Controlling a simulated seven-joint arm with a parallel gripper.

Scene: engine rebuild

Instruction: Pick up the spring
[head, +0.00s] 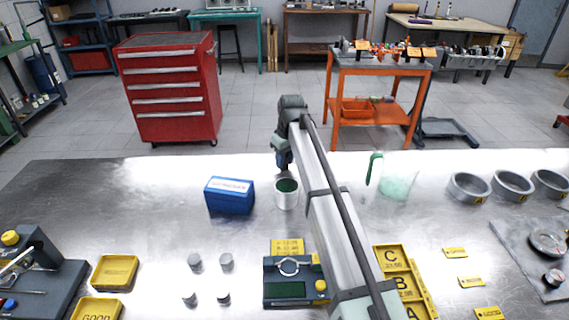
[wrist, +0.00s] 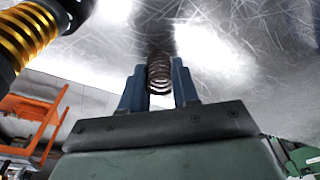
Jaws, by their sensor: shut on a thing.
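The spring (wrist: 159,74) is a small metal coil, seen in the wrist view between the two blue fingers of my gripper (wrist: 158,66). The fingers are shut on its sides, and the coil sticks out a little past them. In the head view my gripper (head: 284,160) is at the far side of the metal workbench (head: 130,185), just behind a white cup with a green inside (head: 287,195). The spring cannot be made out in the head view, where the arm and fingers hide it.
A blue box (head: 230,195) stands left of the cup. A clear container with a green-handled tool (head: 396,184) stands to the right, with several metal rings (head: 468,187) beyond. In front are small grey cylinders (head: 195,262), a dark tester (head: 286,290) and yellow lettered trays (head: 391,258).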

